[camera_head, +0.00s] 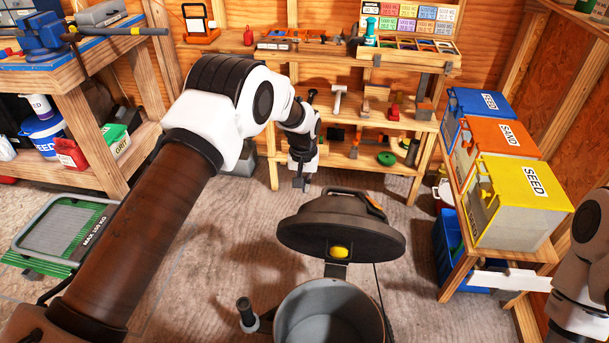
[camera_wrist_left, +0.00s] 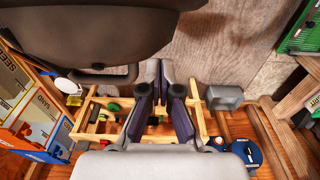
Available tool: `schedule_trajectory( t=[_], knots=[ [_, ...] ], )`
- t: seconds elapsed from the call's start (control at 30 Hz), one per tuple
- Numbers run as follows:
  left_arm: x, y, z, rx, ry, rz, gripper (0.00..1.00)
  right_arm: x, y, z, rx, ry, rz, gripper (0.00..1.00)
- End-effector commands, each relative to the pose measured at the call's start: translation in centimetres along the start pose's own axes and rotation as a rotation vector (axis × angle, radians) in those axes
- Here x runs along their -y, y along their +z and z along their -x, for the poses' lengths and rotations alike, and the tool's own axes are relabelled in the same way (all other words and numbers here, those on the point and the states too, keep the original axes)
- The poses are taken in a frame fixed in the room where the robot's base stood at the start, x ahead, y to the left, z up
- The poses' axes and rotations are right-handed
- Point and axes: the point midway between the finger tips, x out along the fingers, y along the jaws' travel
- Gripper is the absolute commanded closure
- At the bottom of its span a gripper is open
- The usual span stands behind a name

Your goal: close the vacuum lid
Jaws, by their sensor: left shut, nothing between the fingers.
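The vacuum lid (camera_head: 335,232) is a dark round disc with a yellow knob on its underside. It stands open, tilted up above the far rim of the grey vacuum drum (camera_head: 330,315) and joined to it by a hinge. The drum's inside shows empty. My left gripper (camera_head: 300,184) is shut and empty, hanging just beyond the lid, to its upper left. In the left wrist view the shut fingers (camera_wrist_left: 167,72) show, with the dark lid (camera_wrist_left: 85,40) filling the upper left. I cannot tell whether they touch it.
A bench with yellow, orange and blue boxes (camera_head: 510,200) stands at the right. Wooden shelves (camera_head: 340,115) with tools stand at the back, a workbench (camera_head: 85,75) at the left. Bare floor surrounds the vacuum.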

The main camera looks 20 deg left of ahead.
Motion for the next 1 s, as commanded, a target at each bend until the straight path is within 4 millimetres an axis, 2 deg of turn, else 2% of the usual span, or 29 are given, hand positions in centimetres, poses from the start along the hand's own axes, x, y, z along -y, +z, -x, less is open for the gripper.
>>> schedule_trajectory(
  t=[0.2, 0.33, 0.5, 1.0],
  knots=[
    [0.0, 0.1, -4.8, 0.002, 0.000, 0.000, 1.00, 0.0, 0.0, 0.5, -0.001, 0.000, 0.000, 0.23],
    [0.0, 2.4, -4.8, 0.003, -0.001, 0.000, 1.00, 0.0, 0.0, 1.6, -0.001, 0.000, 0.000, 0.23],
    [0.0, 3.8, -5.5, 0.001, 0.000, 0.001, 1.00, 0.0, 0.0, 1.9, -0.001, 0.000, 0.000, 0.23],
    [0.0, 3.6, -5.8, -0.014, 0.000, -0.001, 1.00, 0.0, 0.0, 1.4, -0.001, 0.000, 0.000, 0.23]
  ],
)
